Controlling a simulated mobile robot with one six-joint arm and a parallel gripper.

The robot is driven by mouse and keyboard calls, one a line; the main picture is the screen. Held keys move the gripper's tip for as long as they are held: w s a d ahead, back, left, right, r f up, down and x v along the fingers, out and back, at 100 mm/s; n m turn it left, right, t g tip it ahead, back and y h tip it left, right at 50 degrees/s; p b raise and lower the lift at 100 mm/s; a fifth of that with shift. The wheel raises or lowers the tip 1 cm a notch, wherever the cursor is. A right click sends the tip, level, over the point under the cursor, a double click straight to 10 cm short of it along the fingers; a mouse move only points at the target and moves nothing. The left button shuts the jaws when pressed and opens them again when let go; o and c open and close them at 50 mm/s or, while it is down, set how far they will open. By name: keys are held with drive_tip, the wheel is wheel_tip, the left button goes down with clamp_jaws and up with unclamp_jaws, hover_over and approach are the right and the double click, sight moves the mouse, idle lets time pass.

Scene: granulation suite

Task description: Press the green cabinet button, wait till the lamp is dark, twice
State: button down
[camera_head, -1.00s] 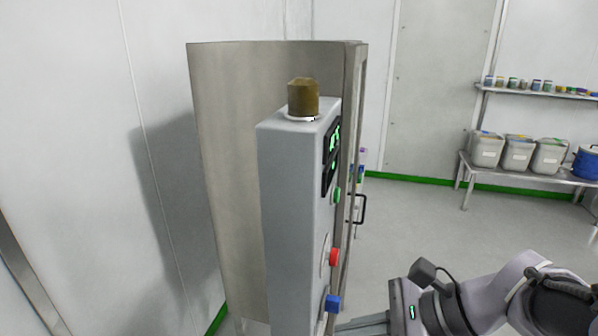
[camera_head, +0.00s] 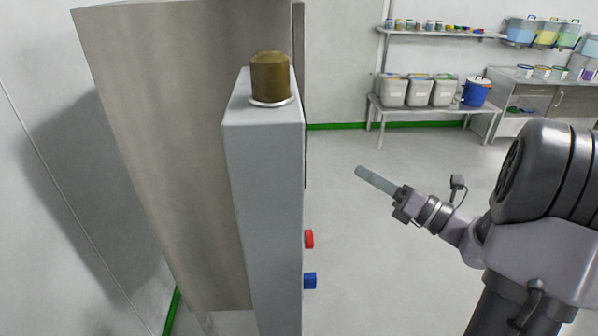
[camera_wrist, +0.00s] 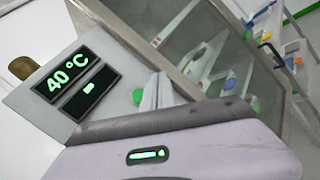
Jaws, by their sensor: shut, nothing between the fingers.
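The lamp (camera_head: 270,78) is a brown-amber cap on top of the grey control box (camera_head: 265,170) and looks unlit. It also shows at the left edge of the wrist view (camera_wrist: 24,68). The green button (camera_wrist: 138,96) sits on the box's front face in the wrist view, beside the displays; in the head view it is hidden. My gripper (camera_head: 360,171) is shut and empty, pointing toward the box's front with a visible gap in the head view. Its pale fingers (camera_wrist: 157,93) appear just right of the green button in the wrist view; I cannot tell contact.
A red button (camera_head: 309,239) and a blue button (camera_head: 310,281) are lower on the box. A display (camera_wrist: 68,75) reads 40 °C. The steel cabinet (camera_head: 165,140) stands behind the box. A bench with bins (camera_head: 405,91) is at the back; the floor between is clear.

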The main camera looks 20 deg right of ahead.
drive_tip(key=shift+a, duration=0.1)
drive_tip(key=w+a, duration=0.2)
drive_tip(key=a, duration=0.6)
drive_tip(key=shift+w+a, duration=0.2)
drive_tip(key=shift+a, duration=0.1)
idle(1.8)
drive_tip(key=shift+w+a+p, duration=0.1)
drive_tip(key=shift+a+p, duration=0.2)
drive_tip(key=shift+p, duration=0.05)
drive_tip(key=shift+w+a, duration=0.15)
drive_tip(key=shift+a, duration=0.35)
idle(0.6)
drive_tip(key=shift+d, duration=0.15)
drive_tip(key=shift+s+d, duration=0.25)
drive_tip(key=shift+d, duration=0.5)
